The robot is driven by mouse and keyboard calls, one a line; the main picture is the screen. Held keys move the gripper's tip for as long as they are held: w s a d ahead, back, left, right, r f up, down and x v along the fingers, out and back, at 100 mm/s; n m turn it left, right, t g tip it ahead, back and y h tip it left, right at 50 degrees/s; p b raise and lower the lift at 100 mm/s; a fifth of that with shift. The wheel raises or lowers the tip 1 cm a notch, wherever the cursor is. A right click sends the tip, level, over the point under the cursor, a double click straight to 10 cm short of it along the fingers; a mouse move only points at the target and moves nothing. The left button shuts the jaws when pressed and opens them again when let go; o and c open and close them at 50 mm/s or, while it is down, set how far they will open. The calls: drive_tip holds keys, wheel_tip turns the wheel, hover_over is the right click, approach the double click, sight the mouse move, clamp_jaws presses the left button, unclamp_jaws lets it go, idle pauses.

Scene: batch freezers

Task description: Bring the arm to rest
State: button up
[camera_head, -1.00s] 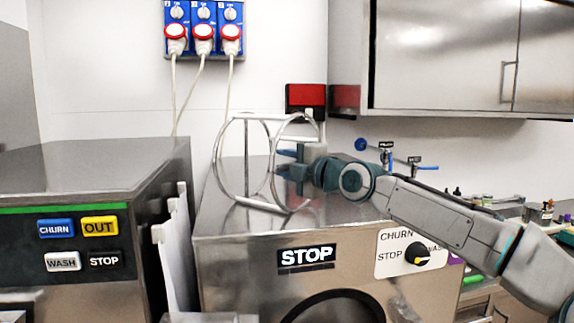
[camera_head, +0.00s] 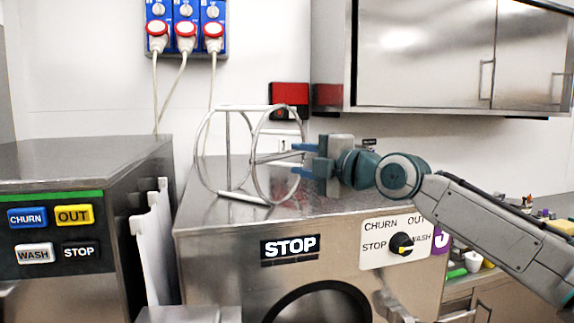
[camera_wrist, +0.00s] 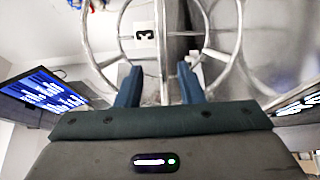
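My gripper (camera_head: 303,161) is above the top of the right-hand steel batch freezer (camera_head: 350,199), just right of a round wire frame (camera_head: 228,190). Its two blue fingers are spread apart, with nothing gripped between them that I can see. In the wrist view the open fingers of my gripper (camera_wrist: 160,85) point at the rings of the wire frame (camera_wrist: 88,45). In the head view the frame stands on the freezer top, and the fingertips look close to its right ring. I cannot tell whether they touch it.
A second freezer (camera_head: 70,160) with CHURN, OUT, WASH and STOP buttons stands at the left. A steel wall cabinet (camera_head: 425,55) hangs at the upper right. A counter with small bottles (camera_head: 530,205) lies behind my arm. The freezer top around the wire frame is mostly clear.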

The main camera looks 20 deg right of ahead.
drive_tip(key=shift+v, duration=0.85)
